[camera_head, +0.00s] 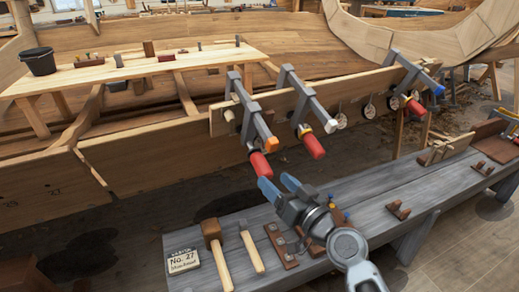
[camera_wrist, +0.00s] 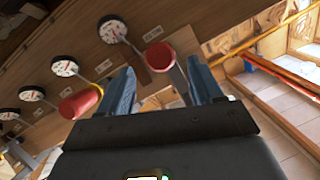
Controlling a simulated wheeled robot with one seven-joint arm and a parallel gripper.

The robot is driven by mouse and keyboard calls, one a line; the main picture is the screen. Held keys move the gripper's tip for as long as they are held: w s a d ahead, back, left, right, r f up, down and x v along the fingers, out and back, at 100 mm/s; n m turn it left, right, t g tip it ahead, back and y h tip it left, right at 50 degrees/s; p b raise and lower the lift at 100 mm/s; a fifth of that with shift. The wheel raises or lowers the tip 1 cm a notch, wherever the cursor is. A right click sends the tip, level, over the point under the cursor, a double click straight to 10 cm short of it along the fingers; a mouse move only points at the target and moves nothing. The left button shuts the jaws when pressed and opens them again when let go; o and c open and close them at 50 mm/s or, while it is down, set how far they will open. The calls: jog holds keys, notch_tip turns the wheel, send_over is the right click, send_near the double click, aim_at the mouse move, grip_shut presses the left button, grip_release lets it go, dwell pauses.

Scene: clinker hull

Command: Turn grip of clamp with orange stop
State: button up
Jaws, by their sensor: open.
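The clamp with the orange stop (camera_head: 271,144) is the leftmost of the clamps on the hull plank. Its red grip (camera_head: 262,165) hangs below the stop, pointing down toward the bench. My gripper (camera_head: 277,184) is open, its blue fingers just below and right of this grip, apart from it. In the wrist view, a red grip (camera_wrist: 158,55) shows end-on beyond and between my open fingers (camera_wrist: 163,88). It appears to be the same grip; the orange stop cannot be made out there. Nothing is held.
The middle clamp has a white stop (camera_head: 330,126) and red grip (camera_head: 311,145) close by. The right clamp has a blue stop (camera_head: 438,90). Round dials (camera_head: 370,111) line the plank.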

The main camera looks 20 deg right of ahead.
aim_at(260, 167)
jog(key=shift+a, duration=0.15)
jog(key=shift+p+x, duration=0.85)
jog(key=shift+x, duration=3)
jog(key=shift+c, duration=0.5)
jog(key=c, duration=0.9)
jog(key=shift+o, duration=0.2)
jog(key=shift+f, duration=0.1)
jog(key=shift+b, duration=0.35)
